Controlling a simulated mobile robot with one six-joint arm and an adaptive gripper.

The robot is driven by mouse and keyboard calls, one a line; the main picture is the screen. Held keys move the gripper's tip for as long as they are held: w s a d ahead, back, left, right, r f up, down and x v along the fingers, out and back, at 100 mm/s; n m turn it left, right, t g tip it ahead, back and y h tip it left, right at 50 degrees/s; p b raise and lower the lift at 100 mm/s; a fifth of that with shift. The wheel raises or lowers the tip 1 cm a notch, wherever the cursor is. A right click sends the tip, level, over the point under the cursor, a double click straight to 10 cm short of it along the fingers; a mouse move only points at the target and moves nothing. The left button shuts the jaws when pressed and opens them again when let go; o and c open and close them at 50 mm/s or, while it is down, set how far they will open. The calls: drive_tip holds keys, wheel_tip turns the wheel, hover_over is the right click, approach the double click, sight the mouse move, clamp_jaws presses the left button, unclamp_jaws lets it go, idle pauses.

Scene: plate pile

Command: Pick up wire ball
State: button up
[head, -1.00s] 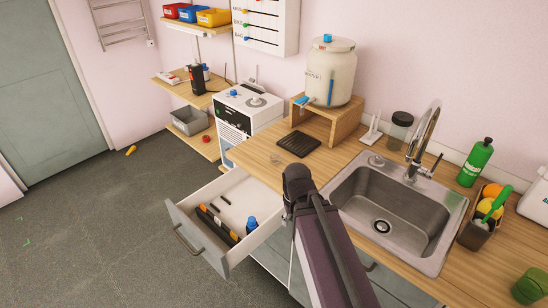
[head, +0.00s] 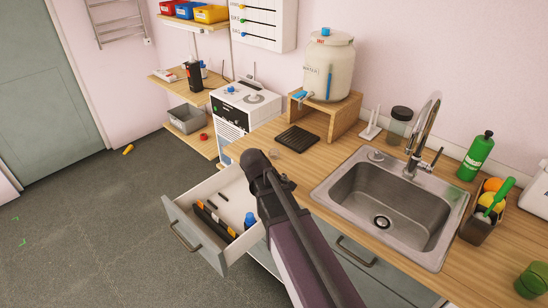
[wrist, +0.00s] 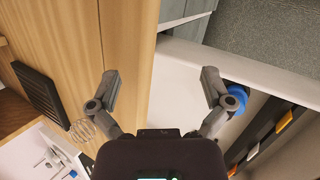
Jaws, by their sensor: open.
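The wire ball (wrist: 82,131) is a pale, thin-wired ball on the wooden counter (wrist: 120,40), partly covered by the left finger in the wrist view. In the head view my arm hides the fingers.
The open drawer (head: 195,240) holds dark bars and a blue-capped item (head: 250,220). A black ridged mat (head: 297,138) lies on the counter, with a water jar (head: 328,65) on a wooden stand behind. The sink (head: 390,205) is to the right.

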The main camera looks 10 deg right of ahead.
drive_tip(key=w+a+r+n+t+h+b, duration=0.2)
drive_tip(key=w+a+n+h, duration=0.3)
drive_tip(key=w, duration=0.3)
drive_tip(key=n+t+h, duration=0.2)
drive_tip(key=n+t, duration=0.1)
drive_tip(key=n, duration=0.4)
approach(270, 154)
drive_tip(key=a, duration=0.2)
drive_tip(key=shift+s+r+b, duration=0.2)
drive_tip(key=shift+r+b, duration=0.15)
drive_tip(key=shift+b, duration=0.05)
drive_tip(key=shift+f, duration=0.1)
drive_tip(key=b+x, duration=0.3)
drive_tip(key=x, duration=0.4)
drive_tip(key=shift+d+f, duration=0.15)
drive_tip(key=shift+f, duration=0.05)
drive_tip(key=shift+w+d+f, duration=0.15)
drive_tip(key=shift+w+d, duration=0.05)
drive_tip(key=shift+d, duration=0.3)
drive_tip(key=shift+b+x, duration=0.8)
drive_tip(key=shift+x, duration=1.8)
drive_tip(key=shift+d, duration=0.1)
